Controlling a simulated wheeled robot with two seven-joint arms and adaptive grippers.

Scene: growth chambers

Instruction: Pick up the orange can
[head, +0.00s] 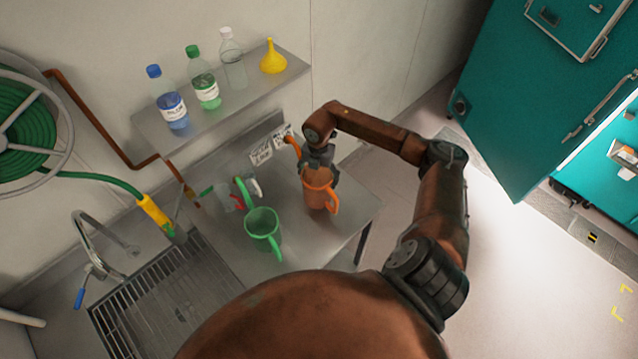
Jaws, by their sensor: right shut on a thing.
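The orange can (316,192) is at the right part of the metal counter, with its handle toward the front right and its spout toward the back left. My right gripper (318,166) reaches it from above and is shut on its upper part, hiding some of the rim. I cannot tell whether the can's base touches the counter. My left gripper is not in view.
A green can (262,226) stands left of the orange one, with clear and green items behind it. A wall shelf (222,97) holds several bottles and a yellow funnel (273,60). A sink grate (165,300) and tap (100,240) lie left; teal chambers (530,110) stand right.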

